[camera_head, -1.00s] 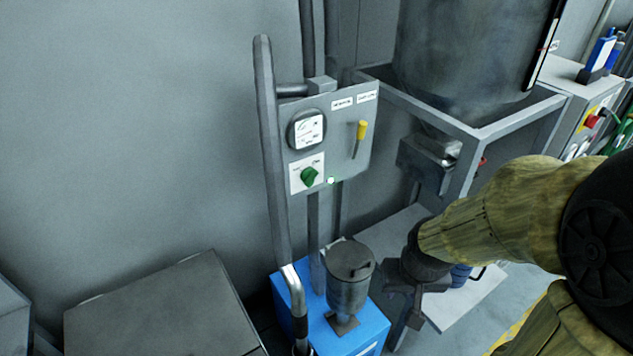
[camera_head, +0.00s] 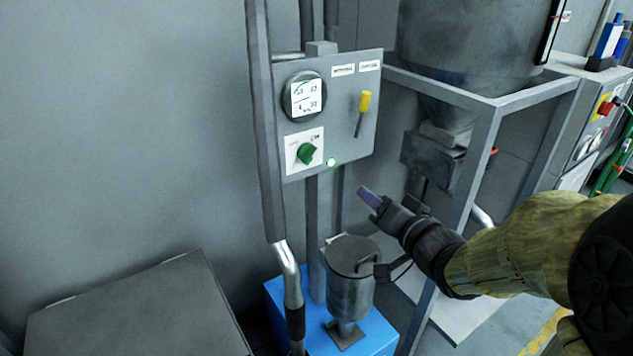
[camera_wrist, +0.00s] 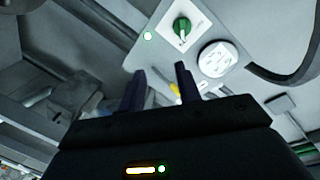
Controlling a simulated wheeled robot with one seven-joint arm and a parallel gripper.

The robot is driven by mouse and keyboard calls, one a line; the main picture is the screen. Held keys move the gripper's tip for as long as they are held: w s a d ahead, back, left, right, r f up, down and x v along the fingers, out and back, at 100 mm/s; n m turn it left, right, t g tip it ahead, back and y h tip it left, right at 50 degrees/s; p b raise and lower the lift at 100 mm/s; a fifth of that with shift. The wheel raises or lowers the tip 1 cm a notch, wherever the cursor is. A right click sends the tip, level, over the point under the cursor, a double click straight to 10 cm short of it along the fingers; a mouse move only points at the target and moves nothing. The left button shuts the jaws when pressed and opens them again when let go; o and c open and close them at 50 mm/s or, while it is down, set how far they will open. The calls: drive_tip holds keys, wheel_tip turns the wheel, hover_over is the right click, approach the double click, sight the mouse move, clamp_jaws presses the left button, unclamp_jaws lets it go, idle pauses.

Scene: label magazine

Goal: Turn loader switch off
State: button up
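A grey control panel (camera_head: 345,138) stands on a post against the wall. A green rotary knob (camera_head: 307,153) sits on a white plate at its lower left; it also shows in the wrist view (camera_wrist: 182,27). Its markings are too small to read. A small lamp (camera_head: 331,162) right of the knob glows green. A yellow-tipped lever (camera_head: 363,101) is at the panel's right, tip up. My gripper (camera_wrist: 159,78) is open and empty, its two dark fingers apart. In the head view it is below and right of the panel, touching neither knob nor lever.
A round white-faced gauge (camera_head: 304,97) is above the knob. A grey upright pipe (camera_head: 263,130) runs close along the panel's left edge. A lidded metal canister (camera_head: 350,290) on a blue base stands below. A framed hopper (camera_head: 470,60) is at the right.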

drive_tip(key=shift+s+a+r+y+b, duration=0.2)
drive_tip(key=shift+s+a+y, duration=0.1)
drive_tip(key=shift+a+y, duration=0.25)
drive_tip(key=shift+s+a+r+y+b, duration=0.1)
drive_tip(key=shift+s+a+r+y, duration=0.2)
drive_tip(key=shift+y, duration=0.35)
drive_tip(key=shift+f, duration=0.1)
drive_tip(key=p+x, duration=0.2)
drive_tip(key=p, duration=0.1)
drive_tip(key=p+x, duration=0.3)
drive_tip(key=shift+r, duration=0.25)
drive_tip(key=p, duration=0.4)
drive_tip(key=shift+w+a, duration=0.2)
drive_tip(key=shift+w, duration=0.1)
drive_tip(key=p, duration=0.4)
drive_tip(key=shift+w+a, duration=0.1)
